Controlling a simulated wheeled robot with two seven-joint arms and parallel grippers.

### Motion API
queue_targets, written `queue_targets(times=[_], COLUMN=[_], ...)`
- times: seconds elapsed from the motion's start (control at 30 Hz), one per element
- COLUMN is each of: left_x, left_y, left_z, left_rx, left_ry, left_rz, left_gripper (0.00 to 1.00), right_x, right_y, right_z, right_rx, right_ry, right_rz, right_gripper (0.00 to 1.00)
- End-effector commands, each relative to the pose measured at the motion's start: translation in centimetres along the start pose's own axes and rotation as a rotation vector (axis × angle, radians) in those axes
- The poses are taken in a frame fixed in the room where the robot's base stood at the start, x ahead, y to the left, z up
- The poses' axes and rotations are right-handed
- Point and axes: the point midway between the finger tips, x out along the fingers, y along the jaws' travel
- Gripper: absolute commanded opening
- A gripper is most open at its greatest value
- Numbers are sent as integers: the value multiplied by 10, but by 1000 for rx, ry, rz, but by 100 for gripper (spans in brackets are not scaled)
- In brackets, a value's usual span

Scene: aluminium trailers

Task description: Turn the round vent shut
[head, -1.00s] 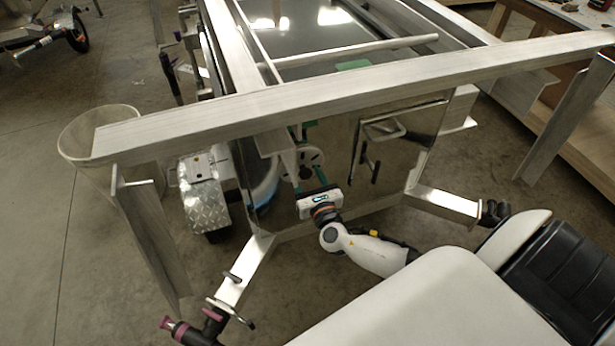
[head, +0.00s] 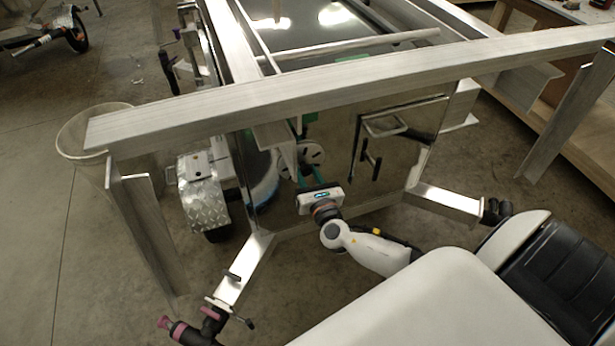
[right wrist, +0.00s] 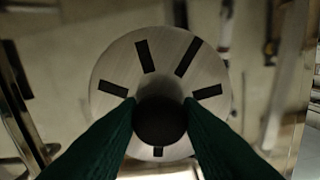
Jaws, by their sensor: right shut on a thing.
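The round vent (head: 311,153) is a pale metal disc on the trailer's shiny front wall, partly hidden by the frame and my gripper. In the right wrist view the vent (right wrist: 120,75) faces me, with several dark slots around a black central knob (right wrist: 160,122). My right gripper (head: 310,172) reaches the vent from below. Its green fingers (right wrist: 160,110) are shut on the knob, one on each side. The slots look dark; I cannot tell whether they are open or covered. My left gripper is not in view.
A long aluminium beam (head: 350,85) crosses above and in front of the vent. A handle (head: 370,160) is on the wall to the right. Angled trailer frame legs (head: 243,275) flank my right arm. A clear bin (head: 88,130) stands at left; floor there is open.

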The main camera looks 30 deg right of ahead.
Motion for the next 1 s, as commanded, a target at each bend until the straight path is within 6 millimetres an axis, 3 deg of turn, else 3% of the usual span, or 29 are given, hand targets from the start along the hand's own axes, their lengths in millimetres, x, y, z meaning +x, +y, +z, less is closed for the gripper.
queue_targets(times=[0.5,1.0], left_x=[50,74], left_y=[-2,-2], left_z=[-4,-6], left_rx=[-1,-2], left_ry=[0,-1], left_rz=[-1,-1], left_gripper=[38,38], right_x=[0,0], right_y=[0,-1], right_z=[4,1], right_rx=[479,836], right_ry=[1,0], right_rz=[0,1], right_gripper=[9,9])
